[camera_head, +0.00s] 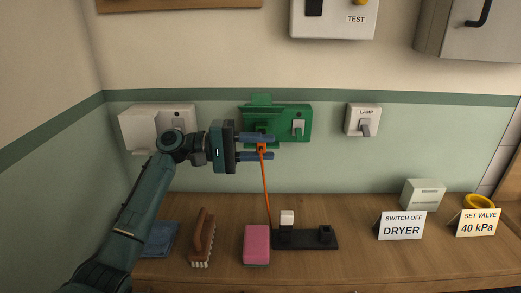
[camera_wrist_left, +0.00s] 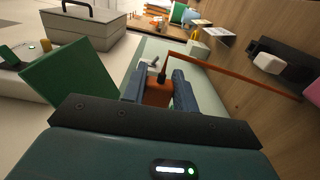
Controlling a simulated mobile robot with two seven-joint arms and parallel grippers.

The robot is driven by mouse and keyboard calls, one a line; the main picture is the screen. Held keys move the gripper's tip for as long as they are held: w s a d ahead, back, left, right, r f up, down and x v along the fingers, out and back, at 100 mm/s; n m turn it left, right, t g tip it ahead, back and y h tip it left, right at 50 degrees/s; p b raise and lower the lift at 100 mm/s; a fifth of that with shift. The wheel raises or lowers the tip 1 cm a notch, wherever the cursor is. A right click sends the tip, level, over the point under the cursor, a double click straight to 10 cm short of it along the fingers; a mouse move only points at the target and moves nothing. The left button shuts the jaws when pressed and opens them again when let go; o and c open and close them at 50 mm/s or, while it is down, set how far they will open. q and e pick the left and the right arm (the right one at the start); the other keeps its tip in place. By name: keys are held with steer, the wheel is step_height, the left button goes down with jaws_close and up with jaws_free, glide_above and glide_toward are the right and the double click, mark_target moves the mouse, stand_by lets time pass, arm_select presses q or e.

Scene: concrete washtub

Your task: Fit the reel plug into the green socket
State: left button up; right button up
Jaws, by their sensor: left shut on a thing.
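The green socket (camera_head: 284,114) is on the back wall, with a grey switch (camera_head: 298,128) on its right side. Its green lid (camera_head: 261,99) looks raised, and a green panel (camera_wrist_left: 72,88) shows large in the left wrist view. My left gripper (camera_head: 270,147) is in front of the socket's lower left part and hides some of it. Its blue fingers are shut on the orange reel plug (camera_wrist_left: 158,92), and an orange cable (camera_head: 266,186) runs from it down to the bench. I cannot tell whether the plug touches the socket. My right gripper is not in view.
A white box (camera_head: 136,128) is left of the socket and a LAMP switch (camera_head: 363,120) is right of it. On the bench are a brush (camera_head: 202,236), a pink sponge (camera_head: 256,245), a black stand (camera_head: 305,240) and signs (camera_head: 401,226).

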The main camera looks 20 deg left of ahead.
arm_select(q)
steer(key=shift+w+a+b, duration=0.25)
steer(key=shift+w+b, duration=0.2)
steer(key=shift+w, duration=0.5)
steer(key=o, duration=1)
steer(key=b+v, duration=0.1)
steer(key=v, duration=0.6)
steer(key=shift+s+a, duration=0.1)
steer(key=shift+a, duration=0.2)
steer(key=shift+d, duration=0.1)
